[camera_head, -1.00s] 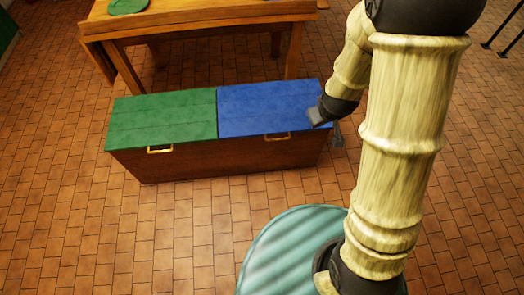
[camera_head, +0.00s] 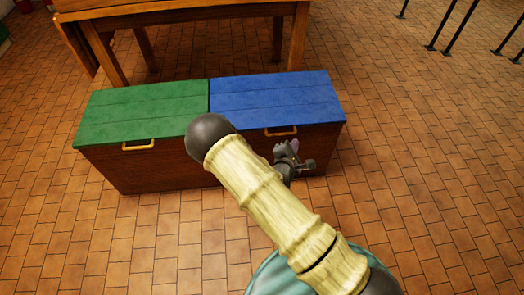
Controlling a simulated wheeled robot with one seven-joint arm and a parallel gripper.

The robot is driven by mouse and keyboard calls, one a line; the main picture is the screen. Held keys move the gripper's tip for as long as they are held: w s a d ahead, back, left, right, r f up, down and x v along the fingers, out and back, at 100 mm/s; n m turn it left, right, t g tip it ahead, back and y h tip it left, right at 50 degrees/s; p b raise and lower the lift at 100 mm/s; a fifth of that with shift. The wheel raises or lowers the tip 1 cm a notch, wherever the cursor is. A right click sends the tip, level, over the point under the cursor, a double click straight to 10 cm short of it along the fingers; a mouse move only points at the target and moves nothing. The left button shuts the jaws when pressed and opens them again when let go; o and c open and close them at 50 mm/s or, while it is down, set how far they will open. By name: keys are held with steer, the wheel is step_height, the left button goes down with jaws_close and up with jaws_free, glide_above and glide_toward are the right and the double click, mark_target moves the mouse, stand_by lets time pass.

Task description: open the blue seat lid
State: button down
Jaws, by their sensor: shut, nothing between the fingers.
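The blue seat lid (camera_head: 278,98) forms the right half of the top of a brown wooden bench chest (camera_head: 180,170). It lies flat and closed. A brass handle (camera_head: 281,132) sits at its front edge, on the chest's front face. My gripper (camera_head: 291,150) is dark grey and small in the view, just below and slightly right of this handle, in front of the chest. It is shut and appears empty. I cannot tell whether it touches the handle or the front face. My arm hides part of the chest's front.
A green lid (camera_head: 140,110) with its own brass handle (camera_head: 138,146) covers the chest's left half. A wooden table (camera_head: 180,12) stands behind. Black metal legs (camera_head: 445,28) stand at the upper right. The tiled floor (camera_head: 440,190) is clear to the right and front.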

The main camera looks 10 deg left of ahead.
mark_target(261, 133)
steer(key=s+a+f+n+t+y+b, duration=0.2)
steer(key=a+f+n+t+y+b, duration=0.1)
steer(key=a+f+n+y+b, duration=0.1)
steer(key=s+a+f+n+t+y+b, duration=0.2)
steer(key=a+f+n+y+b, duration=0.2)
steer(key=f+n, duration=0.4)
steer(key=a+n+b, duration=0.1)
steer(key=n+b, duration=0.1)
steer(key=n, duration=0.1)
steer(key=shift+s+a+n+t+y, duration=0.2)
steer(key=shift+n+t+y, duration=0.1)
steer(key=shift+t+y, duration=0.1)
steer(key=shift+w+f+b, duration=0.1)
steer(key=shift+w+b, duration=0.05)
steer(key=shift+b, duration=0.2)
steer(key=b+x, duration=0.4)
steer(key=x, duration=0.6)
steer(key=shift+f, duration=0.15)
step_height(261, 133, up, 3)
steer(key=shift+r+b, duration=0.1)
steer(key=shift+b, duration=0.65)
steer(key=shift+r, duration=0.55)
steer(key=shift+r, duration=0.2)
